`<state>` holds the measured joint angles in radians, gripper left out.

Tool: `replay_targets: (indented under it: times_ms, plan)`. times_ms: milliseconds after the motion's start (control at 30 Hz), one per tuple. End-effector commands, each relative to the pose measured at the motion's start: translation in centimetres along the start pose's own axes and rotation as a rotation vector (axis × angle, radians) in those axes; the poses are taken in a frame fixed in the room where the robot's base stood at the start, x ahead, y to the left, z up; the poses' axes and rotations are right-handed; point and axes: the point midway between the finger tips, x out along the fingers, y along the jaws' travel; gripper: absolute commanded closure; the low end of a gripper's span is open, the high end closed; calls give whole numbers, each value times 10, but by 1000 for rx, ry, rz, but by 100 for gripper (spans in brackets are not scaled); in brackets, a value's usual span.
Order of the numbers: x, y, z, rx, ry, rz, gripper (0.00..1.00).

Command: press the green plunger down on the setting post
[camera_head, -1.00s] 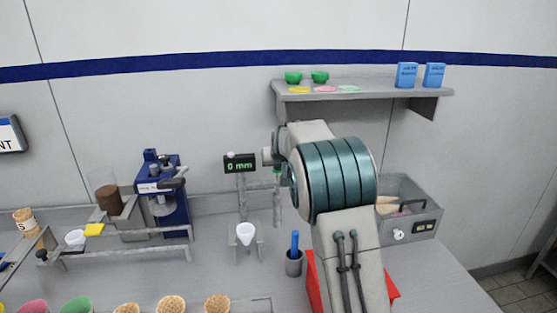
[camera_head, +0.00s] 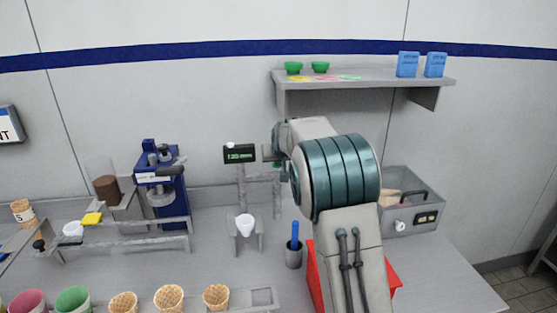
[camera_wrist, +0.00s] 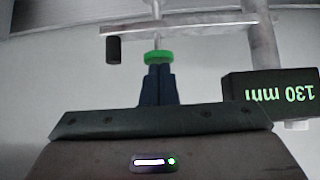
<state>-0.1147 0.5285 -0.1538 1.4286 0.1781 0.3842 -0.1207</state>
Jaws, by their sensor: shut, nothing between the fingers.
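The setting post (camera_head: 241,185) stands at the back of the counter with a black display (camera_head: 239,153) on top. In the wrist view the display (camera_wrist: 272,92) is upside down and reads 130 mm. The green plunger (camera_wrist: 158,57) is a round cap on a thin rod. My gripper (camera_wrist: 158,70) is shut and empty, with its dark fingertips against or just beside the green cap; I cannot tell if they touch. In the head view my arm hides the fingers, and only a bit of green (camera_head: 277,165) shows below my wrist.
A white funnel (camera_head: 244,224) sits on the post's lower bracket. A grey cup with a blue stick (camera_head: 294,256) stands in front. A shelf (camera_head: 360,78) is above, a blue press (camera_head: 160,185) at left, a grey box (camera_head: 412,205) at right, and waffle cones (camera_head: 170,297) in front.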

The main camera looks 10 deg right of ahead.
Motion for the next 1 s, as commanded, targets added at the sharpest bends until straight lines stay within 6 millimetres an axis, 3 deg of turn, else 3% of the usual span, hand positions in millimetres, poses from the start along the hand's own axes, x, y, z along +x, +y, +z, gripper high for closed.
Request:
replay_targets:
  times_ms: [33, 167, 367, 800, 1000]
  plan:
    - [9, 0, 17, -2, -41, 0, 100]
    - [-1, 0, 6, -2, -34, 0, 100]
    - [-35, 0, -30, -2, -5, 1, 100]
    - [-112, 0, -29, 1, 5, 1, 100]
    - [-129, 1, -30, 1, 3, 1, 100]
